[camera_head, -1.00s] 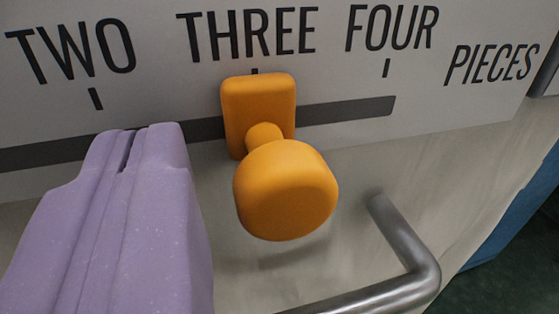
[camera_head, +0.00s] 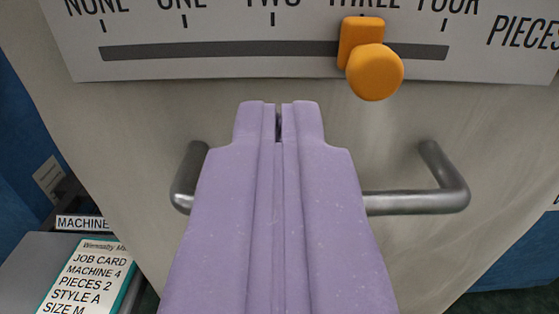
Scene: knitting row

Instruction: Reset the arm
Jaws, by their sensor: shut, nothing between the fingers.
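My gripper (camera_head: 279,122) is lilac, shut and empty. It points at the pale front panel, below the slotted scale and in front of a metal bar handle. An orange slider knob (camera_head: 374,70) sits in the dark slot (camera_head: 220,50), up and to the right of my fingertips and apart from them. It stands at the THREE mark. The scale reads NONE, ONE, TWO, THREE, FOUR and PIECES, with the tops of the words cut off.
The metal bar handle (camera_head: 415,200) runs across the panel (camera_head: 130,140), its middle hidden behind my gripper. At lower left a job card (camera_head: 90,280) reads MACHINE 4, PIECES 2, STYLE A, SIZE M. Blue surfaces show at both sides.

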